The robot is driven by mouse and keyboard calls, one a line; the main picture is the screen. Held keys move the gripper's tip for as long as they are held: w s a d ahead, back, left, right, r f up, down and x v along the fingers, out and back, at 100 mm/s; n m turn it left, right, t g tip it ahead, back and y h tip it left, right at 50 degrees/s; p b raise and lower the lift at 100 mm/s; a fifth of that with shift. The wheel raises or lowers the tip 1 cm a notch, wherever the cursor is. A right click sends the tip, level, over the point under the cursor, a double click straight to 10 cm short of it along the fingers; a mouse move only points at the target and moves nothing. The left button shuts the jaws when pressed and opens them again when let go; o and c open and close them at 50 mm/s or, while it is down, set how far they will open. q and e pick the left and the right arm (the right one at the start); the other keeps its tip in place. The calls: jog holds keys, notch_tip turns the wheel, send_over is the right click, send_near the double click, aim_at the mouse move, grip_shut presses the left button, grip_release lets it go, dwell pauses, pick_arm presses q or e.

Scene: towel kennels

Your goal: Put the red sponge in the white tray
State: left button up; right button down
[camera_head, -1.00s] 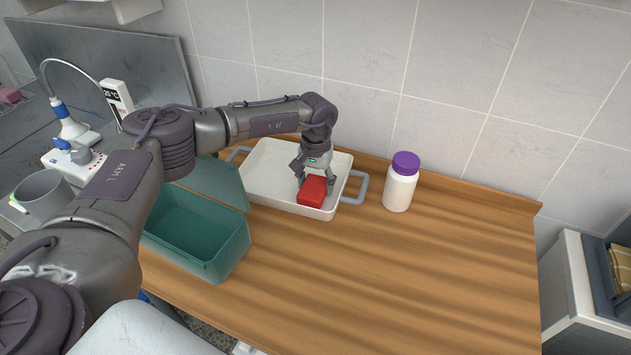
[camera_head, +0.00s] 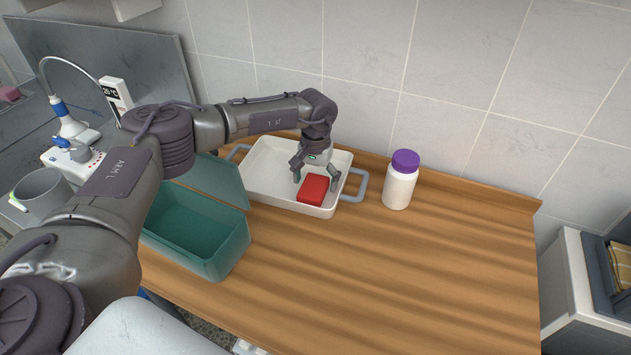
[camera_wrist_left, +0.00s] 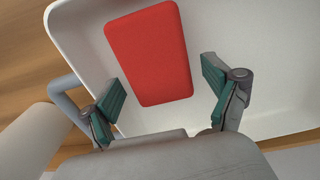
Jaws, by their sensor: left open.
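The red sponge (camera_head: 313,189) lies inside the white tray (camera_head: 262,165), near its front right corner. My left gripper (camera_head: 316,180) is open just above and behind the sponge, with its fingers apart. In the left wrist view the sponge (camera_wrist_left: 149,54) lies flat on the tray floor (camera_wrist_left: 215,30), ahead of the two spread fingertips of the gripper (camera_wrist_left: 163,95), and nothing is held between them. My right gripper is in neither view.
A green open bin (camera_head: 200,235) with a raised lid stands left of the tray. A white bottle with a purple cap (camera_head: 400,181) stands right of the tray's grey handle. The wooden counter (camera_head: 400,270) in front is clear. A tiled wall rises behind.

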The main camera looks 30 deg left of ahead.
aim_at(316, 181)
pick_arm(q)
notch_tip(316, 181, up, 12)
jog(key=b, duration=0.2)
jog(key=shift+f, duration=0.15)
